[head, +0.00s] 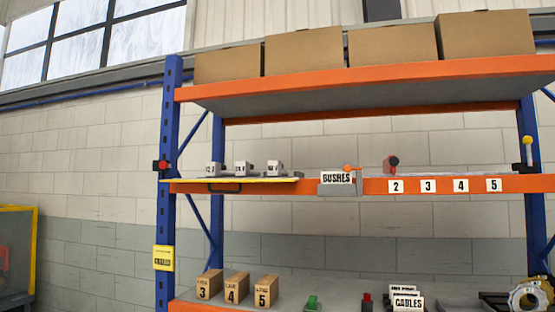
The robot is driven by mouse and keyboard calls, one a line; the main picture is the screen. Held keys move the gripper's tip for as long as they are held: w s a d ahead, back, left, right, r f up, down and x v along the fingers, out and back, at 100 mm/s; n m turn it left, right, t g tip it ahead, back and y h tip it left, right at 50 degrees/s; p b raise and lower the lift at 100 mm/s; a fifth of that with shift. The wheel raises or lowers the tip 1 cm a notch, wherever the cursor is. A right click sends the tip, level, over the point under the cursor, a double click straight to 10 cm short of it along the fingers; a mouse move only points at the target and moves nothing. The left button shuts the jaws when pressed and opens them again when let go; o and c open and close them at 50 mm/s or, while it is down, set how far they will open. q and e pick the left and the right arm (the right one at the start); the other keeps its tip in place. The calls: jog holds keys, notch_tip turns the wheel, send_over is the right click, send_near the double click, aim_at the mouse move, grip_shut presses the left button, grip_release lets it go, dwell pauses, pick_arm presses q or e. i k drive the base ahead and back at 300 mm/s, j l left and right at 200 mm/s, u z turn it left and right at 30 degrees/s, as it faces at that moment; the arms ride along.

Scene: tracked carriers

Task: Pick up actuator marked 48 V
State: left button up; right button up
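Three grey actuators with white labels stand in a row on a board (235,180) at the left of the middle orange shelf. The left actuator (213,169) seems to read 12 V and the middle actuator (242,168) seems to read 24 V. The right actuator (274,168) has a label that looks like 48 V, but the print is too small to be sure. All three stand apart from each other. Neither of my grippers shows in this view.
A BUSHES bin (338,186) stands right of the board. A red and black part (391,165) sits further right on the shelf. Cardboard boxes (303,50) fill the top shelf. Numbered wooden blocks (237,287) stand below. A blue upright (168,215) bounds the left side.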

aim_at(275, 168)
jog(key=i+j, duration=0.2)
jog(key=j, duration=0.15)
jog(key=i+j+z, duration=0.15)
jog(key=j, duration=0.2)
jog(key=i+j, duration=0.2)
jog(key=j, duration=0.2)
jog(key=i+j+z, duration=0.1)
jog(key=j, duration=0.25)
jog(key=i+j, duration=0.2)
jog(key=j, duration=0.2)
jog(key=i+j+z, duration=0.15)
jog(key=j, duration=0.25)
jog(key=i+j, duration=0.15)
jog(key=j, duration=0.25)
jog(key=i+j+z, duration=0.1)
jog(key=j, duration=0.3)
